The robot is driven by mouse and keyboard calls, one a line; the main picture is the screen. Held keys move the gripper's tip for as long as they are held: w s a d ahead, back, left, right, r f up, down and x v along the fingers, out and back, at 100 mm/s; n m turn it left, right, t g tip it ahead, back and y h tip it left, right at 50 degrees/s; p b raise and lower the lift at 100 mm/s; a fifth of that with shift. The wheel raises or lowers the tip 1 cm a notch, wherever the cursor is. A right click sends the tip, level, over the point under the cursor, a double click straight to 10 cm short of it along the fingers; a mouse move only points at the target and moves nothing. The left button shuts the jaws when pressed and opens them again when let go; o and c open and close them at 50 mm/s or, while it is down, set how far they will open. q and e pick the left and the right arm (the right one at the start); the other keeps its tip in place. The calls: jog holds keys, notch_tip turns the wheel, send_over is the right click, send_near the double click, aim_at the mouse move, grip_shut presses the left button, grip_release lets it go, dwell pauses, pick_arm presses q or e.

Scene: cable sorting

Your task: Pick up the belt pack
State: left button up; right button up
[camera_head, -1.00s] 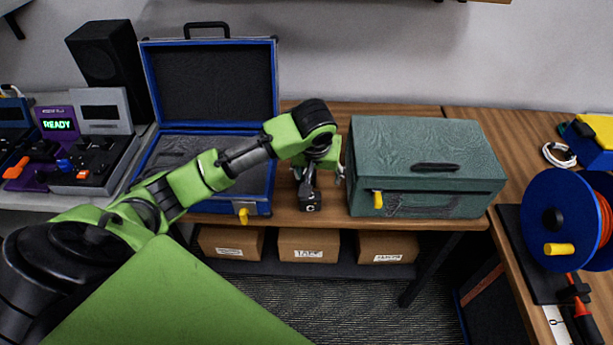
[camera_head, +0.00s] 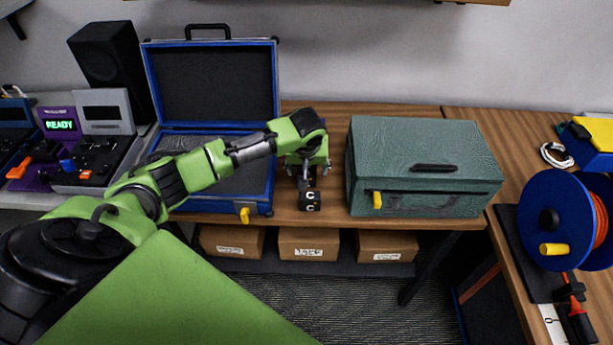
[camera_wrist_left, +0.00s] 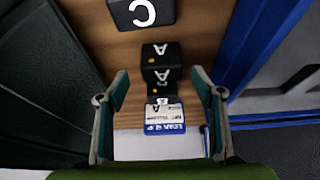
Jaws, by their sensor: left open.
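Small black packs stand in a row on the wooden bench between the two cases. The front pack, marked C (camera_head: 310,202), is near the bench edge; it also shows at the top of the left wrist view (camera_wrist_left: 142,12). Behind it is a black pack marked A (camera_wrist_left: 160,55). A smaller item with a white and blue label (camera_wrist_left: 164,116) lies beyond that. My left gripper (camera_head: 307,168) is open above the row, pointing down; in the left wrist view its fingers (camera_wrist_left: 160,110) stand apart on either side of the labelled item, holding nothing. My right gripper is not in view.
An open blue-edged case (camera_head: 208,205) stands left of the packs, and a closed green case (camera_head: 425,150) stands right. The gap between them is narrow. A blue cable reel (camera_head: 550,205) sits far right. Cardboard boxes (camera_head: 308,243) are on the shelf below.

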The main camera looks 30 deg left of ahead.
pick_arm(q)
jog(key=shift+x, duration=1.8)
jog(key=shift+s+a, duration=0.1)
jog(key=shift+s, duration=0.05)
jog(key=c, duration=1.3)
jog(key=shift+r, duration=0.1)
